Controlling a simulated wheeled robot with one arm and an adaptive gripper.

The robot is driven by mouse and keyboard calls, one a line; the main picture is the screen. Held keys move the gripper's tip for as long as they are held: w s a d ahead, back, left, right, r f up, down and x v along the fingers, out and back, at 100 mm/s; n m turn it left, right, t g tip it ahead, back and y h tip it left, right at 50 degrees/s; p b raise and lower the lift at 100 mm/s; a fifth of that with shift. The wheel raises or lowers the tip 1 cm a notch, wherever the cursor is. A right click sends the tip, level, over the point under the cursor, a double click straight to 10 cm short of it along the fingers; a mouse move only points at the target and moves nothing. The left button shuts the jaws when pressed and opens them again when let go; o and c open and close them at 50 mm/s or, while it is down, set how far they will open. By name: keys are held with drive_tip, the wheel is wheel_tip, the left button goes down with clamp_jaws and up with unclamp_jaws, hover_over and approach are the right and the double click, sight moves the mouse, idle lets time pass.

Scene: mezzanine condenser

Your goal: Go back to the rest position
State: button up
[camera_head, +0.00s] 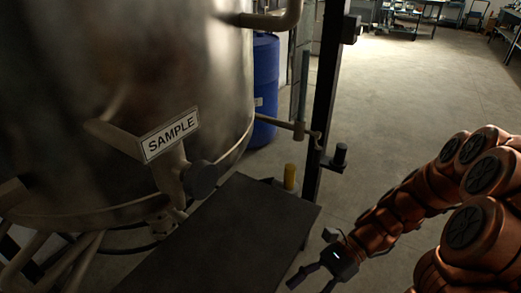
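My gripper (311,277) is low in the head view, right of centre, at the end of my copper-coloured arm. Its dark fingers are spread apart with nothing seen between them. It is at the right of the dark platform (225,235) and appears apart from it. The fingertips are near the bottom of the picture. My arm comes in from the right edge and bends down to the left.
A large metal tank (110,90) with a SAMPLE sign (171,135) and a dark knob (200,179) fills the left. A blue drum (266,85) and a dark post (326,100) stand behind. A yellow object (290,176) is by the platform. Open floor (420,100) lies at the right.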

drive_tip(key=s+d+r+n+t+h, duration=0.4)
drive_tip(key=s+d+r+n+h, duration=0.45)
drive_tip(key=n+h, duration=0.5)
wheel_tip(320, 180, up, 18)
drive_tip(key=n+t+y+p, duration=0.1)
drive_tip(key=p, duration=1.7)
drive_tip(key=shift+s+d+y, duration=0.15)
drive_tip(key=shift+s+y, duration=0.2)
drive_tip(key=shift+s, duration=0.1)
drive_tip(key=shift+f, duration=0.1)
drive_tip(key=shift+c, duration=1.1)
